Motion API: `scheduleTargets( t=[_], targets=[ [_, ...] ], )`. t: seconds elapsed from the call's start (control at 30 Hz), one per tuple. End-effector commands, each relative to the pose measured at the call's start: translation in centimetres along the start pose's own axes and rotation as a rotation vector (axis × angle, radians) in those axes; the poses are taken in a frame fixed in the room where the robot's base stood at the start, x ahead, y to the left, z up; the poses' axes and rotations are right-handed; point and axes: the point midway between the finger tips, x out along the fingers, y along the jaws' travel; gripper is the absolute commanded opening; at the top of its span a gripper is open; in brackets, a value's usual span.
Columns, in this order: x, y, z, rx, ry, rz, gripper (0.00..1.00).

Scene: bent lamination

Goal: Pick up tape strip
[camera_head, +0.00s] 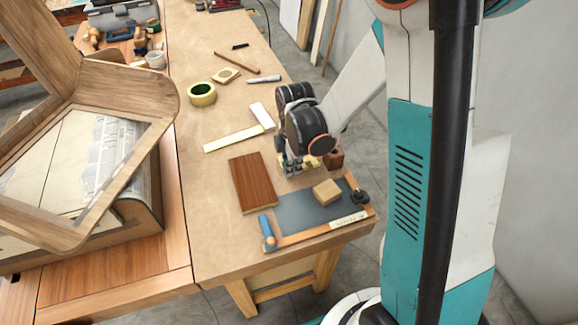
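A pale strip with dark marks (347,219) lies along the front right edge of a dark board with wooden edging (290,212); it may be the tape strip. A roll of yellowish tape (201,94) lies farther back on the bench. A long pale strip (232,138) forms an L with a shorter white piece (262,115); I cannot tell whether it is tape or a square. My gripper (292,165) points down low over the bench, behind the dark board and right of a reddish-brown panel (252,182). My wrist partly hides it, and its fingers are too small to read.
On the dark board are a tan block (326,192), a blue-handled tool (267,232) and a black knob (360,196). A small brown block (334,159) stands close right of my gripper. A bent wooden frame (60,130) fills the left. The bench's left middle is clear.

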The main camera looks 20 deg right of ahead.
Motion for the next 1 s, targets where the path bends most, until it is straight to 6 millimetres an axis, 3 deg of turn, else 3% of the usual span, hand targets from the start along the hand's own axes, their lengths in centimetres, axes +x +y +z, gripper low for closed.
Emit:
scheduleTargets(
  t=[0.27, 0.47, 0.8, 1.0],
  targets=[
    [-0.7, 0.0, 0.0, 0.0, 0.0, 0.0, 0.0],
    [-3.3, 0.1, 0.0, 0.0, 0.0, 0.0, 0.0],
    [-12.4, 0.5, 0.0, 0.0, 0.0, -0.001, 0.0],
    [-16.9, 0.8, 0.0, 0.0, 0.0, -0.001, 0.0]
  ],
)
